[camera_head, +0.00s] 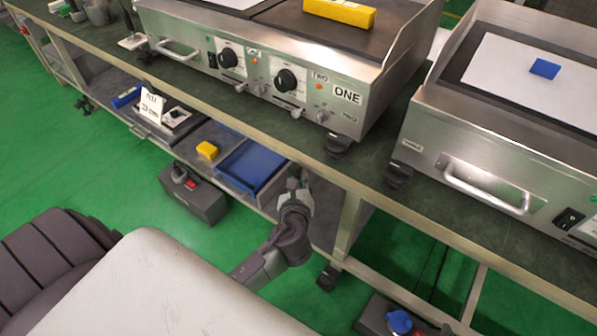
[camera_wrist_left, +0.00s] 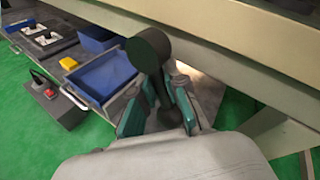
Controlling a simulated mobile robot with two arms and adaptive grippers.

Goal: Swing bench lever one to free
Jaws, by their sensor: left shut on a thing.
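In the left wrist view a dark lever (camera_wrist_left: 148,52) with a thick round knob rises between the two teal-padded fingers of my left gripper (camera_wrist_left: 160,108). The fingers are shut on its shaft, and the knob stands clear beyond them. The lever is close under the pale front edge of the bench (camera_wrist_left: 235,50). In the head view my left gripper (camera_head: 294,190) is under the bench's front edge, just right of the blue drawer; the lever cannot be made out clearly there. I cannot read any label on the lever. My right gripper is not in view.
A blue-lined drawer (camera_head: 254,163), also in the wrist view (camera_wrist_left: 104,76), stands open left of my gripper. A yellow block (camera_head: 208,150) lies beside it. Two steel griddles (camera_head: 255,72) (camera_head: 500,150) stand on the bench. A grey box (camera_head: 195,200) is below, on the green floor.

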